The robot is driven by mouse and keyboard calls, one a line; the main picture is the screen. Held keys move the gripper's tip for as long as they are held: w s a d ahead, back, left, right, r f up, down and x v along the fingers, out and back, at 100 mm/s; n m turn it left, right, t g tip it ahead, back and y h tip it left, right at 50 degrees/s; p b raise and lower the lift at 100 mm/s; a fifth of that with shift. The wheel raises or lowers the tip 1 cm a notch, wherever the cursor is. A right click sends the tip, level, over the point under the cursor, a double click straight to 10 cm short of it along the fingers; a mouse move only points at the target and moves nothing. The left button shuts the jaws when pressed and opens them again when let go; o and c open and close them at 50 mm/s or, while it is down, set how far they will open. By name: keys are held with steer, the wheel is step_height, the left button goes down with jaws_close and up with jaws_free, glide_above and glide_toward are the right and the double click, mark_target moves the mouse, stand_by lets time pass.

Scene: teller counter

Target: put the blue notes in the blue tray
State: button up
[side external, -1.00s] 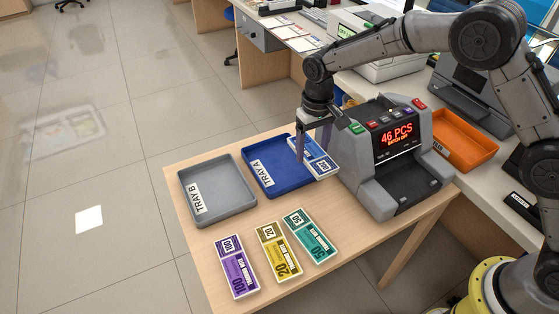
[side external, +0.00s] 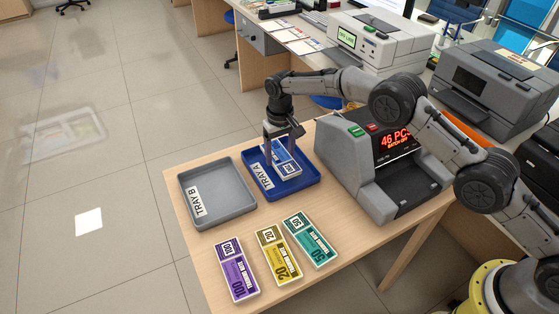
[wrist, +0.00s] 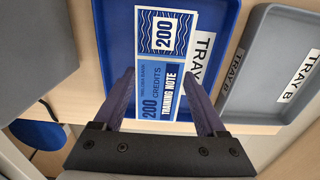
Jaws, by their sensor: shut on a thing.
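The blue notes (side external: 286,166) are a banded bundle marked 200, held within the outline of the blue tray (side external: 312,182), which is labelled TRAY A. My gripper (side external: 283,152) is shut on the blue notes, with one finger on each side of the bundle. In the wrist view the notes (wrist: 156,58) lie flat between the fingers (wrist: 160,80), over the blue tray floor (wrist: 114,30). I cannot tell whether the bundle touches the tray floor.
A grey tray (side external: 235,205) labelled TRAY B stands left of the blue tray. Purple (side external: 236,270), yellow (side external: 279,254) and teal (side external: 310,241) note bundles lie in front. A note counter (side external: 350,180) reading 46 PCS stands close on the right.

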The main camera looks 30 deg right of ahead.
mark_target(279, 157)
steer(key=shift+w+f, duration=0.1)
steer(key=shift+f, duration=1.55)
steer(key=shift+f, duration=0.2)
steer(key=o, duration=1.4)
steer(key=shift+o, duration=0.2)
